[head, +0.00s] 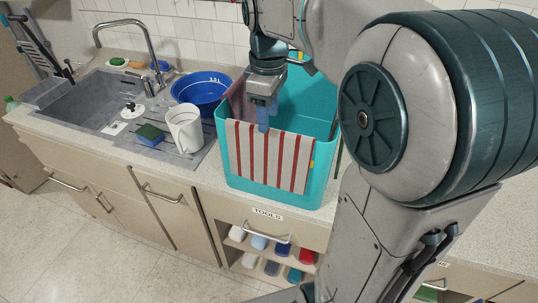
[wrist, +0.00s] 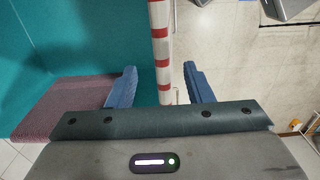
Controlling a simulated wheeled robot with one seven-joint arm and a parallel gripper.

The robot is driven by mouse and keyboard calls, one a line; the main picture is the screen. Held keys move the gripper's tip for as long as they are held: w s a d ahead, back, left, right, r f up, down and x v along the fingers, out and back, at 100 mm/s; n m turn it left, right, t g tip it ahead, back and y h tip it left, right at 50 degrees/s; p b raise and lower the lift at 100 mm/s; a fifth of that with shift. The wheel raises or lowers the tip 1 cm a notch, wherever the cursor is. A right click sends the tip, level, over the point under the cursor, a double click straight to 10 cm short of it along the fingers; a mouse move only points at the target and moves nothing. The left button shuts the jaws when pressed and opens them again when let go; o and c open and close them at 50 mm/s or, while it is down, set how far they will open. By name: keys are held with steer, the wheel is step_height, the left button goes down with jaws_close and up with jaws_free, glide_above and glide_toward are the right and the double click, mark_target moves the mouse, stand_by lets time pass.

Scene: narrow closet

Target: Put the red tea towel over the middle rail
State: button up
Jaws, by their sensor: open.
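A red-and-white striped tea towel (head: 290,162) hangs over the front rim of a teal bin (head: 247,178) on the counter. In the wrist view the towel (wrist: 161,45) shows nearly edge-on as a narrow striped band along the rim. My gripper (head: 263,118) points down at the rim, near the left part of the towel. Its blue fingers (wrist: 160,88) are open, one on each side of the towel and rim; I cannot tell whether they touch it. A mauve cloth (wrist: 75,105) hangs at the bin's left side. I cannot make out a middle rail in either view.
A white jug (head: 185,130), a blue bowl (head: 202,88) and a blue-green sponge (head: 150,134) stand left of the bin by the sink (head: 85,98). Below is an open-fronted unit (head: 270,235) with a handle and several bottles. My arm covers the right side.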

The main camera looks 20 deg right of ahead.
steer(key=p, duration=0.1)
glide_above(269, 158)
steer(key=w, duration=0.2)
steer(key=f, duration=0.5)
steer(key=shift+s+d, duration=0.25)
steer(key=shift+r, duration=0.1)
jaws_close()
steer(key=shift+r, duration=0.1)
